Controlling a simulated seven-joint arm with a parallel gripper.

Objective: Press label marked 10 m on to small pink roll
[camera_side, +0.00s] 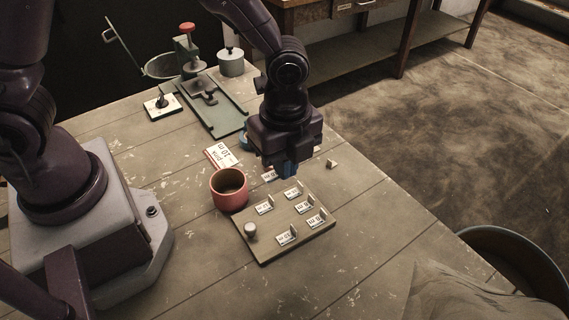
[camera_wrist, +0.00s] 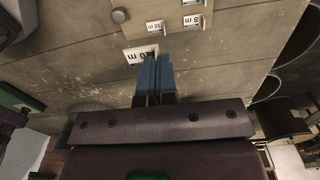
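The small pink roll (camera_side: 229,199) stands upright on the table, left of the label board, its open top showing a dark hollow. My gripper (camera_side: 285,170) is above the table, past the board's back edge and right of the roll, apart from it. Its blue fingers are shut on a white label (camera_side: 268,175). In the wrist view the label (camera_wrist: 141,54) is at the tips of the fingers (camera_wrist: 157,62) and reads 10 m. The fingers hide part of it. The roll is not visible in the wrist view.
The label board (camera_side: 264,251) carries several small labels on stands and a pale knob (camera_side: 250,230). A card (camera_side: 221,155) lies behind the roll. A green winding device (camera_side: 222,118), a grey canister (camera_side: 230,62) and a switch box (camera_side: 161,105) stand farther back. A bin (camera_side: 510,250) is lower right.

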